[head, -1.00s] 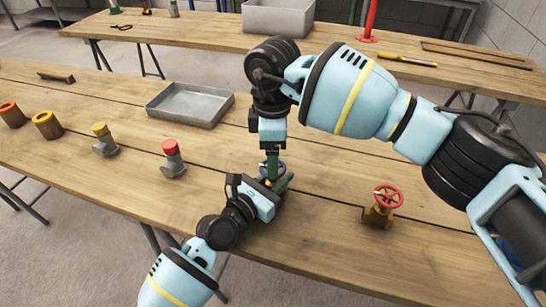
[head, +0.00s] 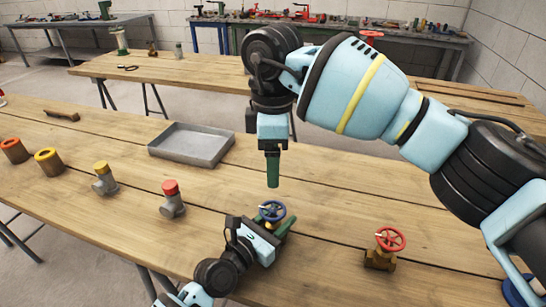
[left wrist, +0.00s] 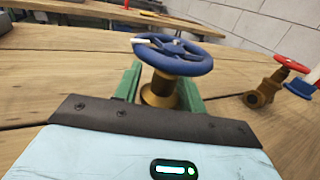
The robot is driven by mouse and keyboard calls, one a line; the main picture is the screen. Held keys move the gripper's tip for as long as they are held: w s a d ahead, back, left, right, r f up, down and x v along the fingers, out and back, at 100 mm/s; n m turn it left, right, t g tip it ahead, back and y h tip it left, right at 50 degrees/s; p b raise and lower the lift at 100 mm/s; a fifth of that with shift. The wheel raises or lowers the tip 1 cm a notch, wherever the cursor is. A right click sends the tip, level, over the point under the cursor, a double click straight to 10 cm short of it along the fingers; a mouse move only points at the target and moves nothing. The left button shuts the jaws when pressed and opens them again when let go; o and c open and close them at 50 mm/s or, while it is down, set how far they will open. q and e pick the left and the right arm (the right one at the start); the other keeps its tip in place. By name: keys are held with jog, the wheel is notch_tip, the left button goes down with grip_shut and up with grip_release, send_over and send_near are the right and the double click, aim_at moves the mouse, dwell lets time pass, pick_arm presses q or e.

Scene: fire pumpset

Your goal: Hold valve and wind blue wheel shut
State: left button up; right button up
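The blue wheel (head: 272,211) tops a small brass valve on the near table. In the left wrist view the blue wheel (left wrist: 172,56) has a white mark on its left rim, and the brass valve body (left wrist: 158,92) stands upright below it. My left gripper (head: 276,228) has its green fingers on either side of this body and looks closed on it; its fingers also flank it in the left wrist view (left wrist: 160,88). My right gripper (head: 273,170) points down above the blue wheel, apart from it. Its fingers overlap in view, so their gap is hidden.
A red-wheeled valve (head: 384,247) stands to the right. A grey tray (head: 192,146) lies behind left. Several capped fittings, including a red-capped one (head: 172,199), line the left side. A second table (head: 190,62) stands behind.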

pick_arm(q)
jog(key=shift+o, duration=1.2)
jog(key=shift+s+a, duration=0.1)
jog(key=v, duration=1.1)
jog(key=shift+s+a, duration=0.25)
jog(key=shift+s, duration=0.1)
